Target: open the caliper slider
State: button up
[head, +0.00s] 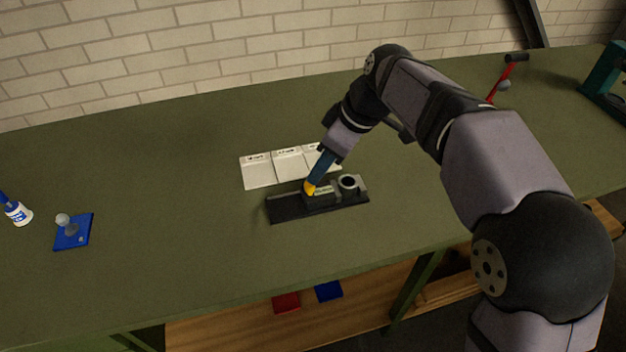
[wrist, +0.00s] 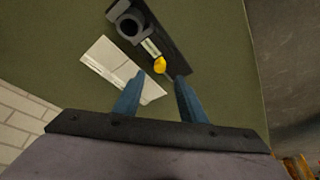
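The caliper (head: 290,210) is a long dark base lying on the green bench, with a grey raised slider block and a dark round ring (head: 348,183) toward its right end. A yellow knob (head: 309,188) sits on it near the middle. In the wrist view the caliper base (wrist: 178,52), the ring (wrist: 130,26) and the yellow knob (wrist: 159,65) show at the upper middle. My gripper (head: 316,176) is just above the knob in the head view. In the wrist view my gripper (wrist: 160,88) has its blue fingers apart, with the knob beyond the gap. Whether a finger touches it I cannot tell.
White labelled cards (head: 262,172) lie just behind the caliper. A blue plate with a small grey post (head: 73,232) and a white-and-blue bottle (head: 18,213) stand at the far left. A red-handled tool (head: 504,78) is at the back right. The bench's left half is mostly clear.

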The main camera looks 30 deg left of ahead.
aim_at(321, 190)
jog(key=shift+p+x, duration=0.5)
jog(key=shift+x, duration=2.85)
jog(key=shift+s, duration=0.1)
grip_shut()
